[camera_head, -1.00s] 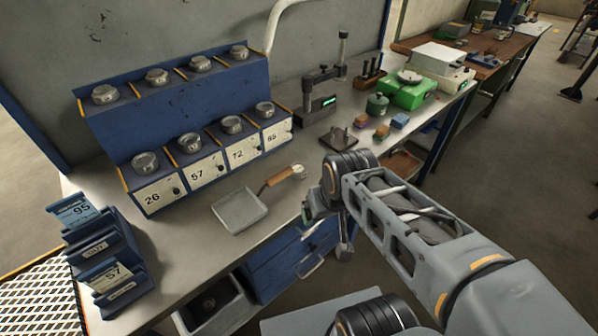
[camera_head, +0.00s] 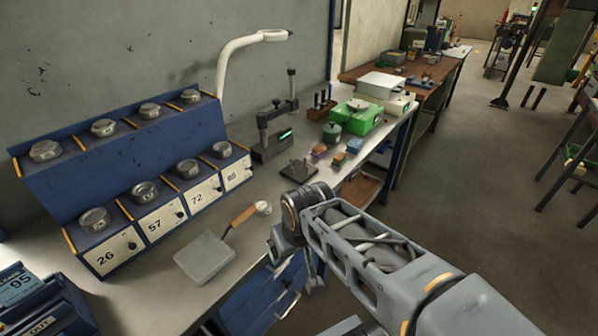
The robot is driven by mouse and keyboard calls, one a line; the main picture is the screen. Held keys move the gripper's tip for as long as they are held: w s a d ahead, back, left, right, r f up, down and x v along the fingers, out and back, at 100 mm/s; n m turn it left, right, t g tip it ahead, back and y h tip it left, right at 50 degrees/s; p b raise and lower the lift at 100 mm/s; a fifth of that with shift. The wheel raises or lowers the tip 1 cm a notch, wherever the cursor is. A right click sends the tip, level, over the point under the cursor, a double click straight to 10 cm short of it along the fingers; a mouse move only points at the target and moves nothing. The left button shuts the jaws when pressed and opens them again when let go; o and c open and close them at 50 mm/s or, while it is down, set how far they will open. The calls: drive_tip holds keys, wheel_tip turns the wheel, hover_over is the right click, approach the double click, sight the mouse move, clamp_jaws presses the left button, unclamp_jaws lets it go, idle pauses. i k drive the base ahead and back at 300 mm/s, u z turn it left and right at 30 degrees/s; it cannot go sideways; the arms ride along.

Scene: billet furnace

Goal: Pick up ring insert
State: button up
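Several grey metal round pieces sit on a blue two-tier rack (camera_head: 130,145); I cannot tell for certain which is the ring insert. The upper row includes pieces at the far left (camera_head: 46,150) and far right (camera_head: 191,96). The lower row stands above white labels 26, 57, 72 and 85, with one piece above 26 (camera_head: 94,219) and one above 85 (camera_head: 221,149). My gripper (camera_head: 308,272) hangs at the bench's front edge, right of the rack and apart from it. It is mostly hidden behind my wrist, so its fingers do not show clearly.
A grey square pan (camera_head: 204,258) with a wooden handle lies before the rack. A gauge stand (camera_head: 272,145), a dark plate with a post (camera_head: 298,171), small coloured blocks (camera_head: 340,158) and a green scale (camera_head: 355,118) stand farther right. A blue card holder (camera_head: 45,305) is at lower left.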

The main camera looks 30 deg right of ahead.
sight(263, 206)
drive_tip(key=u, duration=3.6)
drive_tip(key=k, duration=1.05)
drive_tip(key=z, duration=1.8)
drive_tip(key=i, duration=0.5)
drive_tip(key=z, duration=0.1)
